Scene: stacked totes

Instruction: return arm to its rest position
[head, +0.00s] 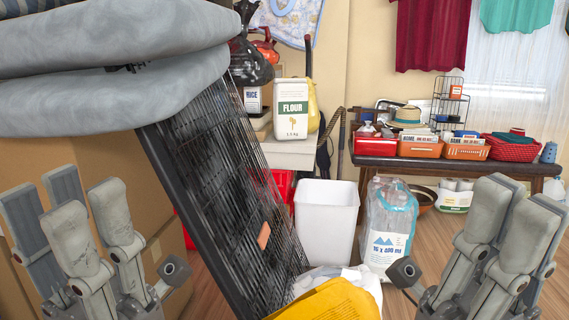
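My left gripper (72,205) is at the lower left of the head view, fingers pointing up. Its finger pairs stand apart with nothing between them. My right gripper (518,205) is at the lower right, also with fingers up and apart, and holds nothing that I can see. Both grippers are clear of the black slatted tote or rack (225,190), which leans between them. Most of both arms is out of view.
Grey padded rolls (120,95) hang at the upper left, with a cardboard box (130,175) below. A white bin (326,220), a clear bag (388,225) and a yellow bag (335,302) are in the middle. A loaded bench (440,163) stands at the back right.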

